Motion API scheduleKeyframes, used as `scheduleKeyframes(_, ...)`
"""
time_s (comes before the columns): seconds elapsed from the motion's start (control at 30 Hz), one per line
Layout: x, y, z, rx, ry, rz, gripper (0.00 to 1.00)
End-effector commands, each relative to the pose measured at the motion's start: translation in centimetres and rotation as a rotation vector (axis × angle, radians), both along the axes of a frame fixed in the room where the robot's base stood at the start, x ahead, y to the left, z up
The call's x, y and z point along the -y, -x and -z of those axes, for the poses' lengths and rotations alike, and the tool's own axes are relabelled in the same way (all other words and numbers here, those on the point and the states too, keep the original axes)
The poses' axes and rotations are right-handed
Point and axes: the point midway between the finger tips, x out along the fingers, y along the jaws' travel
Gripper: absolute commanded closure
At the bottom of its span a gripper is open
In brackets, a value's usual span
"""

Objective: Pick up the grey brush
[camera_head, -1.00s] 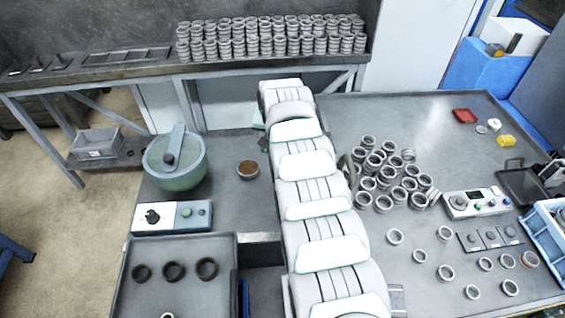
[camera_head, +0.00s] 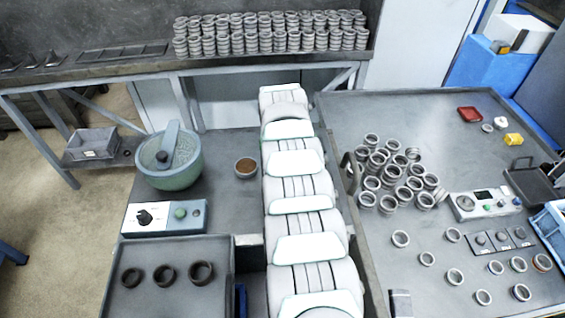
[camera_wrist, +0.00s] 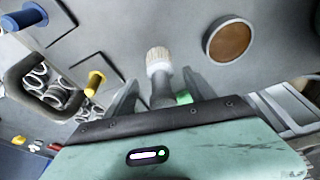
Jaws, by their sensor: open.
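In the wrist view, the grey brush (camera_wrist: 160,83) has a grey handle, a pale collar and beige bristles pointing away from my gripper. My gripper (camera_wrist: 160,79) is open, with one finger on each side of the brush. The handle's lower end is hidden behind the gripper body, and I cannot tell whether either finger touches it.
In the wrist view, a round brown-filled dish (camera_wrist: 229,41) lies right of the brush, and yellow (camera_wrist: 95,82) and blue (camera_wrist: 25,17) parts lie left. In the head view, a green bowl (camera_head: 170,160) stands left of my arm and piled rings (camera_head: 395,180) lie right.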

Motion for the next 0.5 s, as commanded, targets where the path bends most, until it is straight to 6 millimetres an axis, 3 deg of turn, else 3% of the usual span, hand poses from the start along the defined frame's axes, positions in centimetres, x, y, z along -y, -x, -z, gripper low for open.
scheduleKeyframes(0.13,-0.3,-0.3,2.7,0.0,0.0,-0.001,0.37)
scheduleKeyframes(0.5,-0.2,-0.8,4.0,0.001,0.0,-0.001,0.37)
